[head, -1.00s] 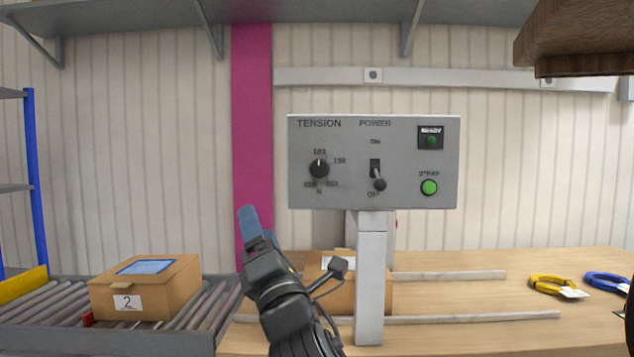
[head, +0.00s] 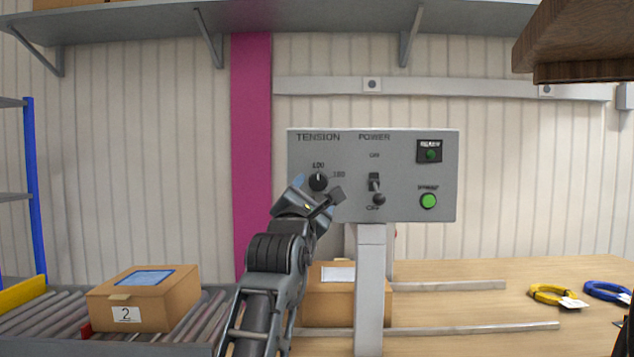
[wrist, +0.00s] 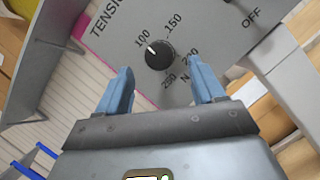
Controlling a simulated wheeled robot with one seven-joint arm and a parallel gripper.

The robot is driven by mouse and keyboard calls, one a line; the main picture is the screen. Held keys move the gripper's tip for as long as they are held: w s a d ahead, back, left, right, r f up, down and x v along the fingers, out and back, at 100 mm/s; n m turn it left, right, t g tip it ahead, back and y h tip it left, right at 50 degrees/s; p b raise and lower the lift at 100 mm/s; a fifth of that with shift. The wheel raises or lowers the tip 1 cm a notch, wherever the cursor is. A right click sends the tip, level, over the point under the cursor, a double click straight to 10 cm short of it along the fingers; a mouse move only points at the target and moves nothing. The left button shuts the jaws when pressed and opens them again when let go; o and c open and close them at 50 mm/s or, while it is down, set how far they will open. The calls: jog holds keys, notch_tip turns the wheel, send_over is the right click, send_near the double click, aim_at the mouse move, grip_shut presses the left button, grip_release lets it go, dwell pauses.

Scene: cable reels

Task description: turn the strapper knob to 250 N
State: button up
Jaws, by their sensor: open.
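The strapper's grey panel (head: 405,205) stands on a post, with the black tension knob (head: 318,181) at its left under the word TENSION. In the wrist view the knob (wrist: 159,54) has a white pointer mark turned towards the 100 label. Labels 100, 150, 200 and 250 run around it, with an N by the lower ones. My gripper (wrist: 162,84) is open, its two blue fingers apart and pointing at the panel, with the knob in line with the gap, just beyond the tips. In the head view my gripper (head: 298,183) covers the dial's lower labels.
The power lever (head: 376,190) and green strap button (head: 428,201) are right of the knob. A carton (head: 330,300) sits behind the post on the wooden bench (head: 470,305). Another carton (head: 145,300) rests on the roller conveyor at left. A shelf (head: 300,18) runs above.

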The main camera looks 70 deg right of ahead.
aim_at(318, 183)
jog(key=shift+p+x, duration=0.65)
jog(key=shift+x, duration=1.7)
jog(key=c, duration=1)
